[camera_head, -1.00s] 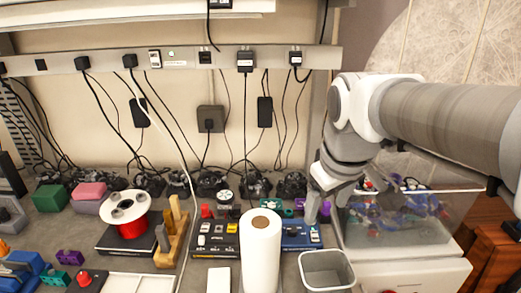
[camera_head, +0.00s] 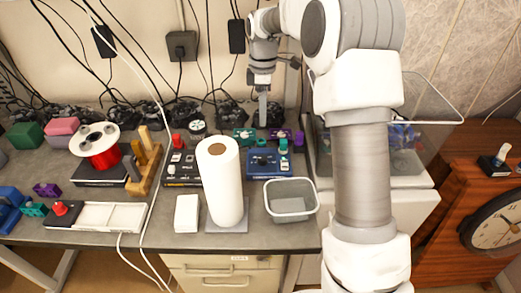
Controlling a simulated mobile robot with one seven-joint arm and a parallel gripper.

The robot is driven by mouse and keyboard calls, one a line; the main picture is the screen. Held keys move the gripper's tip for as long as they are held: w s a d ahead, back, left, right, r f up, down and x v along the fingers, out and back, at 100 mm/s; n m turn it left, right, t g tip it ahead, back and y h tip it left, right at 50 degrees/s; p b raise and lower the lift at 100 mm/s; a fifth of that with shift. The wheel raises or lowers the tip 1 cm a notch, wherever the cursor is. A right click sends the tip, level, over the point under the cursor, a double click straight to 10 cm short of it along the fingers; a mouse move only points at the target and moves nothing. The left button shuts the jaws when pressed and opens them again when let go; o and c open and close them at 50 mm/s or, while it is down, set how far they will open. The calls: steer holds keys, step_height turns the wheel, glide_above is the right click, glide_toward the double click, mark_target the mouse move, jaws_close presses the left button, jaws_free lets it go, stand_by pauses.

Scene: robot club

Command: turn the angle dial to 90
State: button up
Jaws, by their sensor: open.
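My gripper (camera_head: 262,110) points down at the back of the bench, above and behind the blue control box (camera_head: 264,163). It is open, seen edge-on, and I see nothing between its fingers. The blue box has a dark knob and small controls on top. A small round piece with a pale patterned face (camera_head: 197,127) stands left of my gripper, behind the dark control box (camera_head: 182,168). I cannot tell which of these is the angle dial, and no scale reading is legible. Teal parts (camera_head: 243,135) and a purple part (camera_head: 275,134) lie near the fingertips.
A white paper roll (camera_head: 226,185) stands upright in front of the control boxes. A grey bin (camera_head: 291,201) is at the front right. A red spool (camera_head: 101,157) and wooden stand (camera_head: 145,163) are left. A clear case (camera_head: 420,150) stands right. Cables hang behind.

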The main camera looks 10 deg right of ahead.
mark_target(262, 158)
step_height(262, 158, down, 18)
steer(key=shift+w+r+p, duration=0.1)
steer(key=shift+w+p, duration=0.05)
steer(key=shift+p, duration=0.25)
jaws_close()
stand_by(0.5)
